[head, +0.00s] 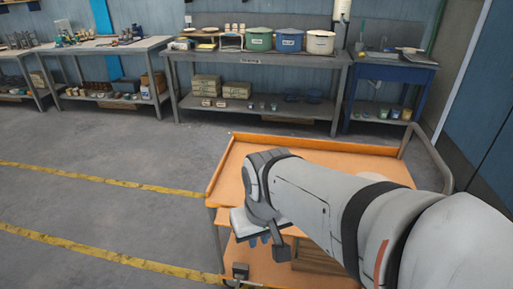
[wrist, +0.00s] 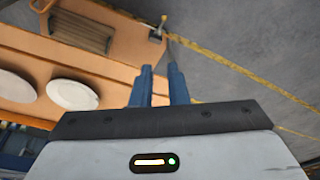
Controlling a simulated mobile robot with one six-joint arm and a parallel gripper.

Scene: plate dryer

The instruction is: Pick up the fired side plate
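Two round off-white plates lie flat on the orange cart (wrist: 30,48) in the wrist view: one plate (wrist: 72,95) nearer the middle, another plate (wrist: 14,86) cut by the left edge. I cannot tell which is the fired side plate. In the head view a pale plate edge (head: 372,176) shows behind my arm; the rest is hidden. My gripper (wrist: 160,68) has two blue fingers with a narrow gap and nothing between them. It is apart from both plates, which lie to its left in the wrist view. In the head view my gripper (head: 265,240) hangs over the cart's left side.
The orange cart (head: 225,178) has a raised rim and a grey handle rail (head: 430,160) at right. Workbenches with pots (head: 258,38) and boxes stand along the back wall. Open grey floor with yellow lines lies left of the cart.

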